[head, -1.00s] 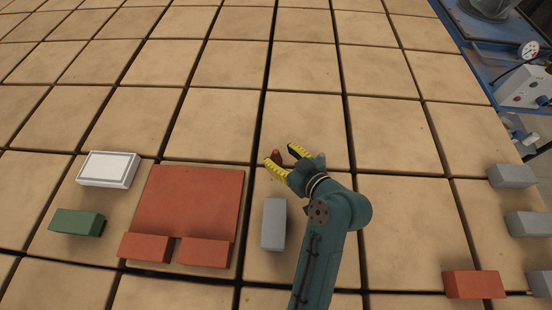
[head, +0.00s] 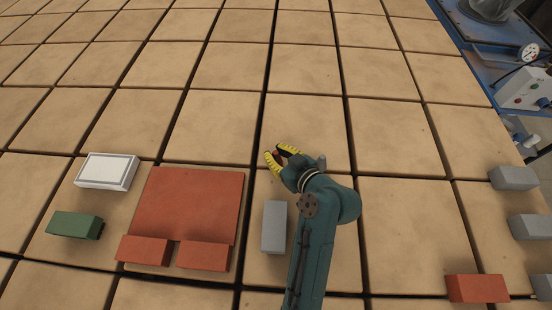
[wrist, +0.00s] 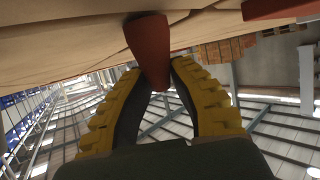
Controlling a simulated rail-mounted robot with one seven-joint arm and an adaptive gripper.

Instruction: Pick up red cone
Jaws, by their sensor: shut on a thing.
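The red cone (wrist: 150,48) is between the two yellow-edged fingers of my gripper (wrist: 156,82) in the wrist view. The fingers are shut on its narrow end, and its wider end points toward the tiled surface at the top of that picture. I cannot tell whether it touches the tiles. In the head view my gripper (head: 278,158) is just above the tiles near the middle, and its fingers mostly hide the cone.
A grey brick (head: 274,226) lies close to the left of my arm. A red plate (head: 188,203) with two red bricks (head: 145,250), a white box (head: 107,170) and a green brick (head: 75,224) are further left. Several bricks lie at right. Tiles beyond my gripper are clear.

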